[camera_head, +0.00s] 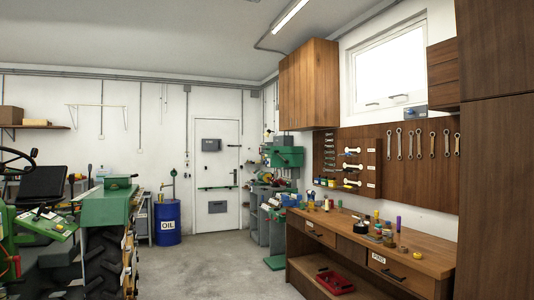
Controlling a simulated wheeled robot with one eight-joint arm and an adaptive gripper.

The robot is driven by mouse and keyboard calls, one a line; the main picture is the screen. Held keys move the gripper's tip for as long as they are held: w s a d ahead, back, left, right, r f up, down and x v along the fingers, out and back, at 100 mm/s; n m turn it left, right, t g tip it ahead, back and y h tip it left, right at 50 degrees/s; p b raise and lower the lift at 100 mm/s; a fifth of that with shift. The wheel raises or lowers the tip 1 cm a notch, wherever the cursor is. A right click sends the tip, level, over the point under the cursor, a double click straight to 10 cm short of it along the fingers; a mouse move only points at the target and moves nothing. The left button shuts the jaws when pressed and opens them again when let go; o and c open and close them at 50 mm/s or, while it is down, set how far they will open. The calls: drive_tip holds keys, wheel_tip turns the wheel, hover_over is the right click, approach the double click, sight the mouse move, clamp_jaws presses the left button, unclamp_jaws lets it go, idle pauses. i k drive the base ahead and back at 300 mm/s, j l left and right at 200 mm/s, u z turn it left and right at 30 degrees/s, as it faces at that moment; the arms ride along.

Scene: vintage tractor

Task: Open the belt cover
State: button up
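I see no part that I can surely name as the belt cover. A green machine head (286,157) with a boxy housing stands at the back, right of the white door; its details are too small to tell open from shut. A green tractor (102,204) stands at the left, partly cut off by the picture's edge, with a black seat, a steering wheel and a large dark tyre. Its green hood looks shut. My gripper is not in view.
A wooden workbench (425,257) with small bottles and drawers runs along the right, below a tool board (404,180). A blue oil drum (167,223) stands by the back wall. The grey floor (214,262) between tractor and bench is clear up to the white door (218,172).

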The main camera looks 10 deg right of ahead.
sight(282, 150)
drive_tip(key=i+l+z, duration=0.2)
drive_tip(key=i+l, duration=0.15)
drive_tip(key=i+l+z, duration=0.25)
drive_tip(key=i, duration=0.2)
drive_tip(key=i+l+u, duration=0.15)
drive_tip(key=i, duration=0.35)
drive_tip(key=i+l+u, duration=0.2)
drive_tip(key=i, duration=0.3)
drive_tip(key=i+l+u, duration=0.15)
drive_tip(key=i, duration=0.3)
drive_tip(key=i+l+u, duration=0.1)
drive_tip(key=i+u, duration=0.25)
drive_tip(key=i, duration=3.8)
